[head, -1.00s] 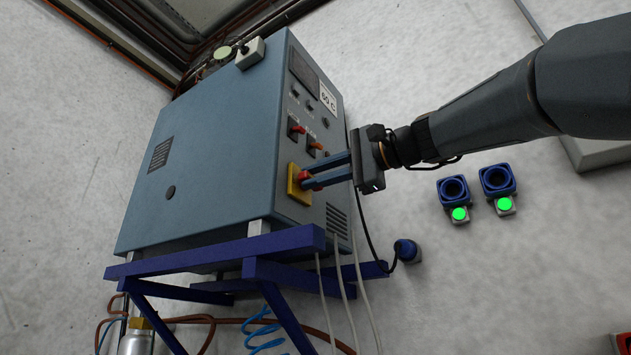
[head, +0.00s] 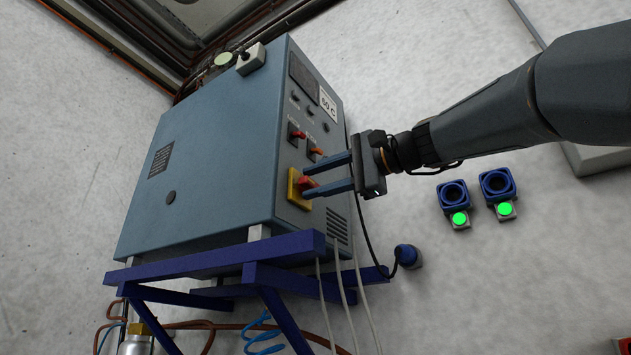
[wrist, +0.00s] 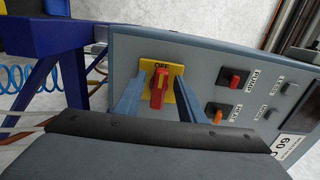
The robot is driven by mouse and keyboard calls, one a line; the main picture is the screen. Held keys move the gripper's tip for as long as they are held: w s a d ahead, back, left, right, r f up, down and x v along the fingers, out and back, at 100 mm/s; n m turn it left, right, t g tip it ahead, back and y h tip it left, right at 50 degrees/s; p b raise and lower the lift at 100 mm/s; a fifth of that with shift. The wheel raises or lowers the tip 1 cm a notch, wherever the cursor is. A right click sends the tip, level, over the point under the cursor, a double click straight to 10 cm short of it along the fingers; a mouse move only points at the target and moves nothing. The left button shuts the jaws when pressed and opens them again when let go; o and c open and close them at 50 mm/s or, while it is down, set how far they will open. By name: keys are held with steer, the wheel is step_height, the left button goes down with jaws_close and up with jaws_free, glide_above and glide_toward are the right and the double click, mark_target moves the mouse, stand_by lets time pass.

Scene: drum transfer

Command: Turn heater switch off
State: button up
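The blue-grey heater cabinet (head: 200,150) has a control panel on its right side. A red rotary knob (wrist: 158,88) on a yellow plate (wrist: 178,71) sits on that panel. The word OFF shows at the plate's top edge in the wrist view, and the knob's long side points towards it. My gripper (head: 307,181) is open at the plate, with one blue finger on each side of the knob and gaps visible between. An orange switch labelled HEAT (wrist: 217,117) and a red switch labelled PUMP (wrist: 233,81) are beside it, clear of the fingers.
The cabinet stands on a blue frame (head: 215,260). Several pale cables hang below the panel, and a dark cable runs to a blue plug (head: 406,255). Two blue sockets (head: 454,195) with green lights are on the wall to the right. A 60 C label (head: 327,102) is above the switches.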

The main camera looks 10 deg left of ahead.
steer(key=b+v, duration=0.1)
steer(key=v, duration=0.6)
steer(key=shift+d, duration=0.35)
steer(key=w+d+f+m+h+p, duration=0.1)
steer(key=w+d+f+h+p, duration=0.15)
steer(key=f, duration=1.05)
steer(key=w+d+f+m+h+p, duration=0.1)
steer(key=w+d+f+h, duration=0.3)
steer(key=f, duration=1)
steer(key=w+d+f+m+h+p, duration=0.1)
steer(key=w+d+f+h, duration=0.25)
steer(key=f, duration=0.95)
steer(key=s+d+f+n+g+h+p, duration=0.15)
steer(key=s+d+f, duration=0.3)
steer(key=f, duration=0.55)
steer(key=s+d+f+n+g+h+p, duration=0.15)
steer(key=s+d+f, duration=0.3)
steer(key=f, duration=0.45)
steer(key=s+d+f+n+g+h+p, duration=0.1)
steer(key=s+d+f+n+h, duration=0.1)
steer(key=s+f, duration=0.5)
steer(key=s+d+f+n+g+h+p, duration=0.1)
steer(key=s+d+f, duration=0.3)
steer(key=s, duration=0.7)
step_height(320, 180, down, 3)
steer(key=shift+d+r+n+g+h, duration=0.2)
steer(key=shift+n+g+h, duration=0.2)
steer(key=shift+g+h, duration=0.15)
steer(key=shift+c, duration=0.6)
